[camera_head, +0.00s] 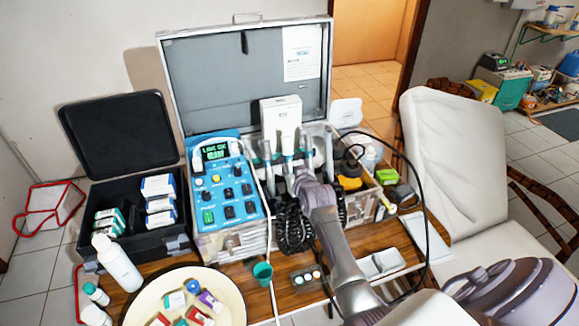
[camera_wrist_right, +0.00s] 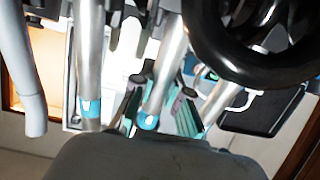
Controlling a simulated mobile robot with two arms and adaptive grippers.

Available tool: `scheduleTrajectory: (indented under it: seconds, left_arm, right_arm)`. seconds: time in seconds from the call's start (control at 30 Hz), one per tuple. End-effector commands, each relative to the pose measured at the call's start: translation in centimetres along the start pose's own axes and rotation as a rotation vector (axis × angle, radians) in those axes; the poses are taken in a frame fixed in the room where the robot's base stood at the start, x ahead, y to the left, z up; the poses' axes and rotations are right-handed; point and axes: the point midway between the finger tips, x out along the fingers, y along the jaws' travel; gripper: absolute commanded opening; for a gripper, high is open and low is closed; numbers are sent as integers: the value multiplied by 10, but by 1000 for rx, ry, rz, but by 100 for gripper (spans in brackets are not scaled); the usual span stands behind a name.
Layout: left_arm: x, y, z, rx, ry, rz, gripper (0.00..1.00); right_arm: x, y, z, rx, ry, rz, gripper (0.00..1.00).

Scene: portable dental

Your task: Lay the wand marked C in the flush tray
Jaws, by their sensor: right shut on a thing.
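Several silver wands with teal-blue bands (camera_head: 267,160) stand in a row in the open case. The wrist view shows their bands close up, on one wand at the left (camera_wrist_right: 91,106) and one in the middle (camera_wrist_right: 150,118). My right gripper (camera_head: 299,174) is among them, shut on a wand in the middle of the row. I cannot read a letter C on any wand. A small pale tray (camera_head: 380,264), which looks like the flush tray, lies at the table's front, right of my right arm. My left gripper is not in view.
A blue control unit (camera_head: 228,190) stands left of the wands. A round cream tray (camera_head: 232,285) with small boxes and a green cup (camera_head: 262,271) are at the front. A black cable (camera_head: 424,190) loops at the right, near a white chair (camera_head: 450,150).

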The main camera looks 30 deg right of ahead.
Motion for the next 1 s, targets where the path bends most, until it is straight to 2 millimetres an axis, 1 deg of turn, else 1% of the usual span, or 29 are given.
scheduleTrajectory:
  seconds: [0.13,0.27,1.0]
  left_arm:
    - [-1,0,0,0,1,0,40]
    - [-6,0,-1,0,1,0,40]
    - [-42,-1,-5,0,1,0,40]
  right_arm:
    - [0,0,-1,0,0,0,0]
    - [-1,0,-7,0,0,0,0]
    - [-1,0,-60,0,1,0,0]
